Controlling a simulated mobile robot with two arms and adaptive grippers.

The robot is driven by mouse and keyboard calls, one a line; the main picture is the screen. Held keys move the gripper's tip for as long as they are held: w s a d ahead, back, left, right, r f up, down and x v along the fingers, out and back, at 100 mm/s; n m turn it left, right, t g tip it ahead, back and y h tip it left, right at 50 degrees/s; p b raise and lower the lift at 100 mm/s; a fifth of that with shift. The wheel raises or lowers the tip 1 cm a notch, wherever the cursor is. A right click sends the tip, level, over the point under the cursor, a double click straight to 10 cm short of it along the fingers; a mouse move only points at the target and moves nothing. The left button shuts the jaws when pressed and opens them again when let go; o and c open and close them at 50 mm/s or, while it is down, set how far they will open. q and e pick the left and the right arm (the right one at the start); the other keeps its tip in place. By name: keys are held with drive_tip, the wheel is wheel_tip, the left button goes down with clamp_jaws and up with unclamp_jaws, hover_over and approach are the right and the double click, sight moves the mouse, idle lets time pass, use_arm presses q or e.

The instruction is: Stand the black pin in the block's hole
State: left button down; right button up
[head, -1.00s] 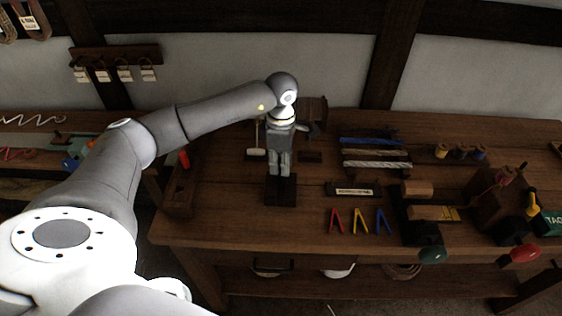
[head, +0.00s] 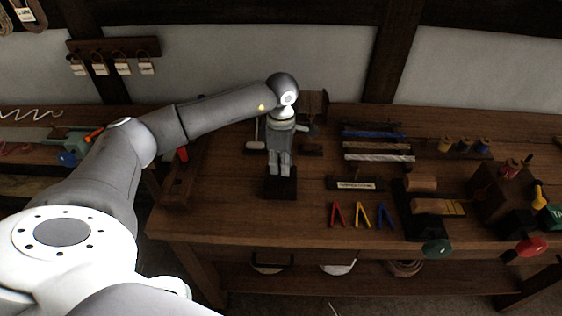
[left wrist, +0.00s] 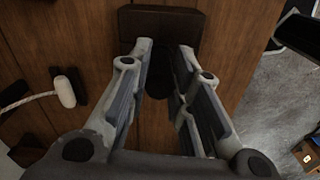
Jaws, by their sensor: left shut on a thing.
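The dark block (head: 281,188) sits on the bench near its front left. It also shows at the top of the left wrist view (left wrist: 160,22). My left gripper (head: 279,173) points down right at the block in the head view. In the left wrist view, its two fingers (left wrist: 165,52) reach to the block's near edge. They are shut on a thin dark thing that I take for the black pin (left wrist: 183,70), mostly hidden between them. I cannot tell whether the pin's end is in the hole. My right gripper is not in view.
A wooden rack (head: 180,182) stands left.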

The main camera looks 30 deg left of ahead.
use_arm(q)
drive_tip(key=shift+f, duration=0.2)
drive_tip(key=c, duration=1.2)
unclamp_jaws()
drive_tip(key=shift+c, duration=0.2)
drive_tip(key=shift+r, duration=0.1)
wheel_tip(320, 180, up, 12)
